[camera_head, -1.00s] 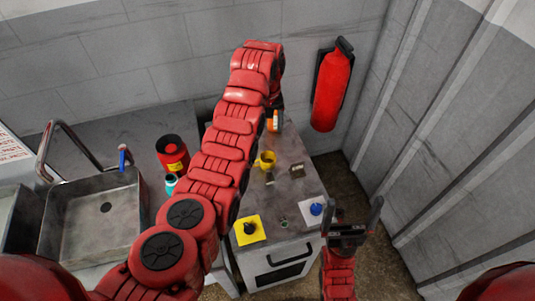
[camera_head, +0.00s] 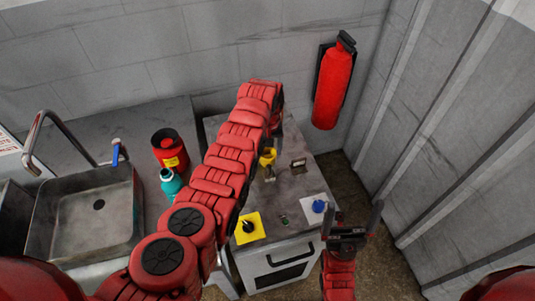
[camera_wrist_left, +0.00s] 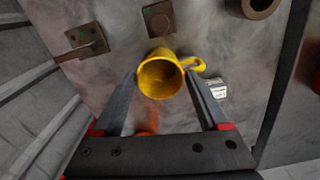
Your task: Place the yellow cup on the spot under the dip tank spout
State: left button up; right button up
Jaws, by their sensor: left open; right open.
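The yellow cup (camera_head: 268,157) stands on the grey cabinet top, partly behind my left arm in the head view. In the left wrist view the yellow cup (camera_wrist_left: 160,77) is seen from above, empty, with its handle to the right. My left gripper (camera_wrist_left: 160,84) is open, one finger on each side of the cup; I cannot tell whether they touch it. A curved metal spout (camera_head: 62,125) rises over the grey sink-like tank (camera_head: 85,225) at left. My right gripper (camera_head: 354,212) is open and empty, front right.
A red canister (camera_head: 170,149) and a teal bottle (camera_head: 171,183) stand right of the tank. A yellow plate with a black knob (camera_head: 247,228) and a blue knob (camera_head: 319,206) are near the cabinet's front. A red fire extinguisher (camera_head: 332,88) hangs on the wall.

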aim_at(268, 152)
pick_arm(q)
jog(key=shift+f, duration=1.55)
jog(key=c, duration=1.2)
jog(key=shift+r, duration=0.25)
